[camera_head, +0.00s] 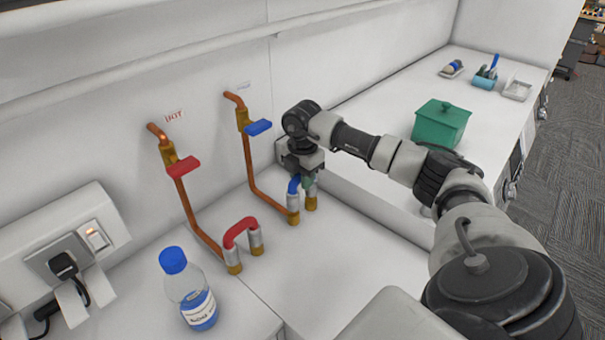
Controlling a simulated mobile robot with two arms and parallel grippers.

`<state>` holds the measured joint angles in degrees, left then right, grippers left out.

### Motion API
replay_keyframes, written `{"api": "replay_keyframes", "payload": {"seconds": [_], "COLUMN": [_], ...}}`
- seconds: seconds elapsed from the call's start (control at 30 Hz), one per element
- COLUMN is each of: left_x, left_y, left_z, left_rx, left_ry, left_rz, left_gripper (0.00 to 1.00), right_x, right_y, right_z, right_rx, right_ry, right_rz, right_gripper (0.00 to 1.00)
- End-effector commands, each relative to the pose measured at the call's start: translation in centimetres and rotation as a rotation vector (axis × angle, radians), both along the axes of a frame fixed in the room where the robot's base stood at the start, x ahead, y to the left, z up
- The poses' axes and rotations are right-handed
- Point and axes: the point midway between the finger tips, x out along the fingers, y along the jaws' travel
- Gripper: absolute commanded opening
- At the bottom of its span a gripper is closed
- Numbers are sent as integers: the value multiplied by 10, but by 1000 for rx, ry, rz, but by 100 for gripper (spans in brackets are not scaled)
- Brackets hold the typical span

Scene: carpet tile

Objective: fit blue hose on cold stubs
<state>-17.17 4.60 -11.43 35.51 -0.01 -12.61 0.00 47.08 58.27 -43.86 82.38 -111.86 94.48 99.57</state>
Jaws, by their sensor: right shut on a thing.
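The blue hose (293,185) is a short bent piece with grey ends, above the two brass cold stubs (293,217) below the blue-handled valve (258,127). Its left end meets the left stub, and its right end stands over the right stub (311,203); I cannot tell how far either is seated. My right gripper (307,178) points down from above and is shut on the blue hose, hiding its upper right part. A red hose (238,230) arches over the two hot stubs below the red-handled valve (183,167). My left gripper is not in view.
A clear bottle with a blue cap (188,290) stands at front left, near a wall socket box (75,255). A green lidded box (441,123) and small dishes sit on the right counter. The counter in front of the stubs is clear.

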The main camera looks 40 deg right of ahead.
Motion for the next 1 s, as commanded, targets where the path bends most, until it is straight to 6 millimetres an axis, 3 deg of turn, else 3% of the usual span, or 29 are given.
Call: {"api": "replay_keyframes", "payload": {"seconds": [0.6,0.63,0.8,1.0], "left_x": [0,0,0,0], "left_y": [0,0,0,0], "left_z": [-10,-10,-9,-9], "left_rx": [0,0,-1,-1], "left_ry": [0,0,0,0], "left_rz": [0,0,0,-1], "left_gripper": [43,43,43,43], "right_x": [0,0,0,0], "right_y": [0,0,0,0], "right_z": [-16,-16,-15,-15], "right_rx": [0,0,0,0], "right_ry": [0,-1,-1,0], "right_rz": [0,0,0,0], "right_gripper": [0,27,53,54]}}
